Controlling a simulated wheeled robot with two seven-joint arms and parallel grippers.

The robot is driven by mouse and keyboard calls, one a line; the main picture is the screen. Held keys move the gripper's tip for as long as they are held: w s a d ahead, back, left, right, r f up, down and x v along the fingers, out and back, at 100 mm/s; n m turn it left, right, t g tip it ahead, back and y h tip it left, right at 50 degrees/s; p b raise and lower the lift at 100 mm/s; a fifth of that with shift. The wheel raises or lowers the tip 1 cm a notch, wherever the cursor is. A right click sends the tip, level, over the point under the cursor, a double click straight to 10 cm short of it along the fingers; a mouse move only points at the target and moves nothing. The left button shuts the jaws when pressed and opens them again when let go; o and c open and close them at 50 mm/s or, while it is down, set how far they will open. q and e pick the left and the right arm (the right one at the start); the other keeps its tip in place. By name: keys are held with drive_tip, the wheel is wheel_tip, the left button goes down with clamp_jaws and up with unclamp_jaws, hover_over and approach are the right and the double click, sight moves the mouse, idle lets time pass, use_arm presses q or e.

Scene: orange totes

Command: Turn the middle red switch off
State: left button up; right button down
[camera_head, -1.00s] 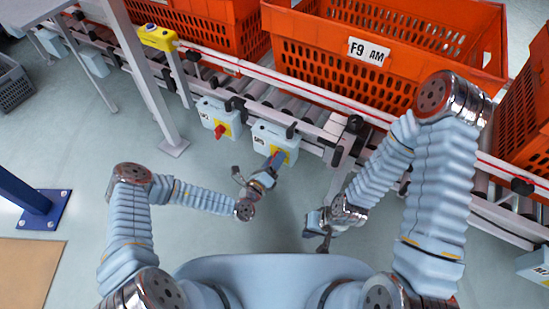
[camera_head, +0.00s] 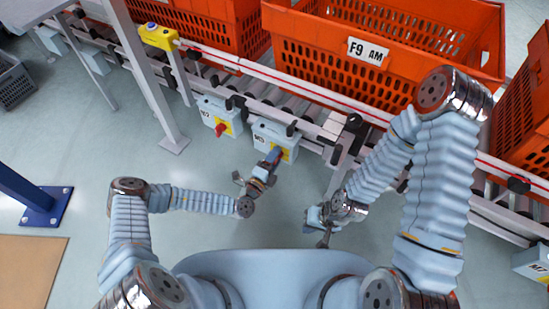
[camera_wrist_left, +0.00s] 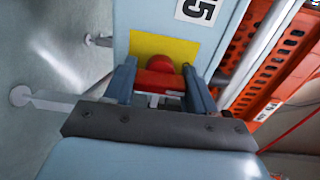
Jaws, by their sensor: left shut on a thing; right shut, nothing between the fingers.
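The middle switch box (camera_head: 272,134) is pale blue with a yellow plate and hangs on the conveyor's near side. My left gripper (camera_head: 275,154) reaches up to its front and hides its red switch in the head view. In the left wrist view, the red switch (camera_wrist_left: 160,78) sits between the fingers of my left gripper (camera_wrist_left: 160,90), in front of the yellow plate (camera_wrist_left: 165,46). The left gripper is shut on it. My right gripper (camera_head: 313,216) is shut and empty, below and right of the box, away from it.
Another box with a red knob (camera_head: 220,129) hangs just left, and a third box (camera_head: 535,262) is at the lower right edge. A conveyor (camera_head: 310,118) carries orange totes (camera_head: 380,65) behind. A grey post (camera_head: 145,80) stands left. The floor between is clear.

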idle(0.4)
use_arm(q)
drive_tip(key=o, duration=1)
drive_tip(key=shift+o, duration=0.2)
drive_tip(key=v, duration=1.4)
drive_tip(key=shift+w, duration=0.1)
